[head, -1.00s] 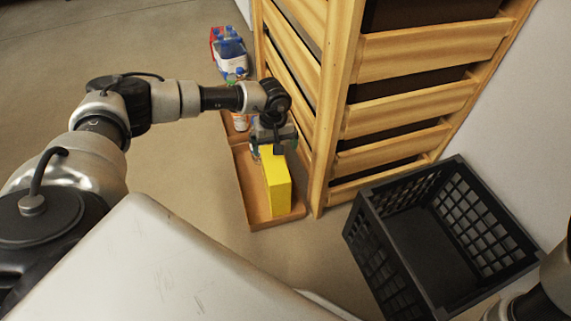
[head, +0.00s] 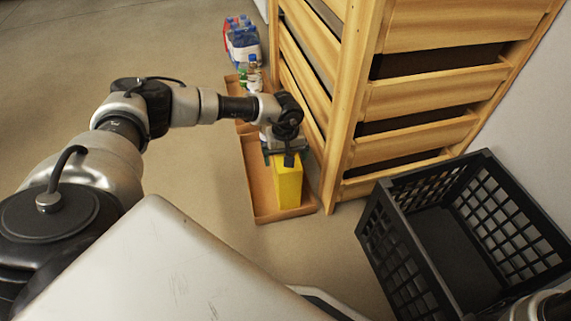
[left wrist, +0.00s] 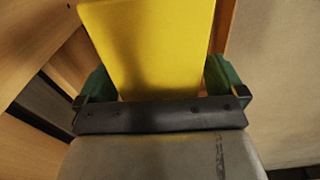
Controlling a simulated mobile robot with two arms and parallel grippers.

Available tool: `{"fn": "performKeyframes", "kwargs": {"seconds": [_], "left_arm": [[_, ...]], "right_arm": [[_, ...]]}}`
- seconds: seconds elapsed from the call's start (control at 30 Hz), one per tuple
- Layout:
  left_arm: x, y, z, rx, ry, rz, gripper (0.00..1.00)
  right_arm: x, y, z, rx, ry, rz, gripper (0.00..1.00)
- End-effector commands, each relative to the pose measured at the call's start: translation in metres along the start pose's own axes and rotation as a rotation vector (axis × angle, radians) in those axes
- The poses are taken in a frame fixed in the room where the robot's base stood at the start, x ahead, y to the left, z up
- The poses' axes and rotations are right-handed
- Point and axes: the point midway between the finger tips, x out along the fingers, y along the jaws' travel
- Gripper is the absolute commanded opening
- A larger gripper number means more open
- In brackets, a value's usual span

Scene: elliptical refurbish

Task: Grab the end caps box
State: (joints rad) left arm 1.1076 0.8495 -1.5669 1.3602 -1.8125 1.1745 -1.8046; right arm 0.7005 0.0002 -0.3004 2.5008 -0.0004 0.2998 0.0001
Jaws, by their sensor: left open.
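A yellow box (head: 288,183), the only box-shaped item in the tray, stands upright in a brown tray (head: 262,190) on the floor. I cannot read any label on it. My left gripper (head: 282,155) is over the box's top end. In the left wrist view the yellow box (left wrist: 150,45) lies between the two green fingers of my left gripper (left wrist: 160,85), one on each side. The fingers are open, and I cannot tell whether they touch the box. My right gripper is not in view; only a bit of my right arm shows at the lower right.
A wooden shelf rack (head: 350,100) stands close to the right of the tray. A black crate (head: 400,250) sits on the floor at right. Several bottles (head: 243,42) are at the back. Floor left of the tray is clear.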

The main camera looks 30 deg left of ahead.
Motion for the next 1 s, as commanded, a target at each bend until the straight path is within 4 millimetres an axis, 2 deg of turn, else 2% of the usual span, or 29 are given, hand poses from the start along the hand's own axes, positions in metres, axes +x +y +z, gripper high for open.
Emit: {"fn": "performKeyframes", "kwargs": {"seconds": [0.23, 0.8, 1.0], "left_arm": [[0.0021, 0.0004, -0.0001, -0.001, 0.000, 0.001, 0.99], [0.0023, 0.0003, 0.0002, 0.000, 0.000, 0.001, 0.14], [0.0013, 0.0007, -0.0002, -0.001, 0.001, 0.002, 0.14]], "right_arm": [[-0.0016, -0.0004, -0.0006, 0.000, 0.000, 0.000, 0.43], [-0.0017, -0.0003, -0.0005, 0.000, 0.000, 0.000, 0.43], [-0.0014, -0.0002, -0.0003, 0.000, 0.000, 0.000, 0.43]]}}
